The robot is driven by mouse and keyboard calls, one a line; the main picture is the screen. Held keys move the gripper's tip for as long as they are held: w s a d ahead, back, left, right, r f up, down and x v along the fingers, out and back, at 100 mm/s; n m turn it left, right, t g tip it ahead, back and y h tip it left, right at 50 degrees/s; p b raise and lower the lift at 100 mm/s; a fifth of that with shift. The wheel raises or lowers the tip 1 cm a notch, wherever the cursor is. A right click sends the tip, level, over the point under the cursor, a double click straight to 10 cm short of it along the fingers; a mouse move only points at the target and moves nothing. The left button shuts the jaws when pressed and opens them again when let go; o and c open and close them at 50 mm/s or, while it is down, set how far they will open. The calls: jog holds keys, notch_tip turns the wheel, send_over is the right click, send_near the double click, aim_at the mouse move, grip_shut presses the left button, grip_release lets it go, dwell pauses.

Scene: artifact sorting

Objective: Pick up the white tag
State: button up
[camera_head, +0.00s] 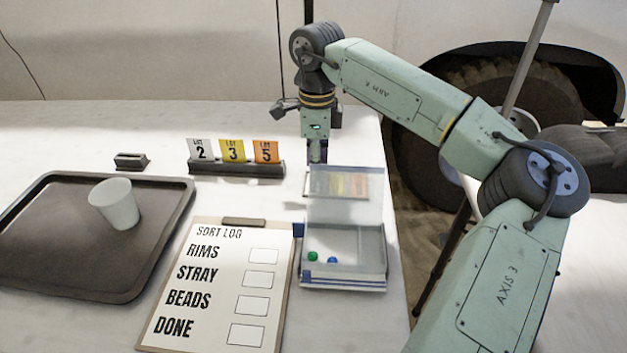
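The white tag (201,150), marked "LOT 2", stands upright at the left end of a dark rack (240,169) on the table. A yellow tag (233,151) marked 3 and an orange tag (266,152) marked 5 stand to its right in the same rack. My gripper (317,153) points down to the right of the rack, apart from all three tags, behind the box's raised lid. Its fingers are small and seen edge-on, so whether they are open or shut is unclear.
A clear-lidded box (345,281) with green and blue beads stands front right, lid raised; blurred tag colours show in the lid. A sort log clipboard (224,285) lies left of it. A dark tray (60,262) holds a white cup (115,205). A small empty-looking holder (131,161) sits behind.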

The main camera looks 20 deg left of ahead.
jog(key=shift+f, duration=0.35)
grip_shut()
jog(key=shift+r, duration=0.1)
